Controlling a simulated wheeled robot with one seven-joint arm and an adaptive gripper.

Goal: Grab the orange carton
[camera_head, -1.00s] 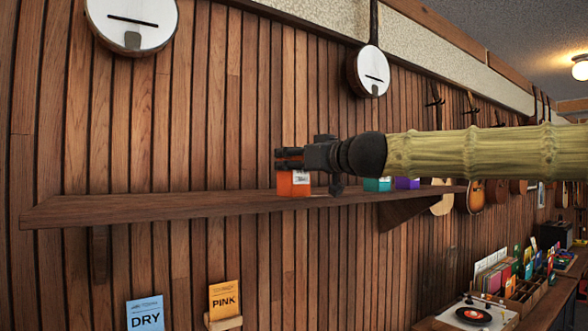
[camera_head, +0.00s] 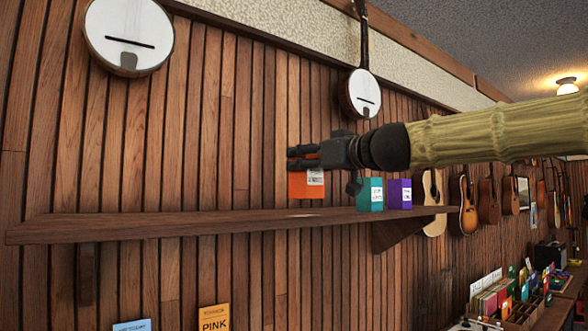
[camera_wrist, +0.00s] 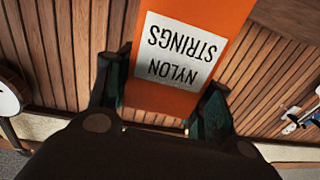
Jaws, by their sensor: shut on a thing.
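The orange carton (camera_head: 305,186) is held in my gripper (camera_head: 303,159), a little above the wooden shelf in the head view. In the wrist view the orange carton (camera_wrist: 187,45) shows a white label reading "NYLON STRINGS", upside down in the picture. My gripper's two dark fingers (camera_wrist: 160,98) lie on either side of it, shut on it. The carton's far end runs out of the top of the wrist view.
The long wooden shelf (camera_head: 190,224) runs along the slatted wall, clear on its left part. A teal carton (camera_head: 370,194) and a purple carton (camera_head: 398,194) stand on it, close right of my gripper. Banjos (camera_head: 362,92) hang above.

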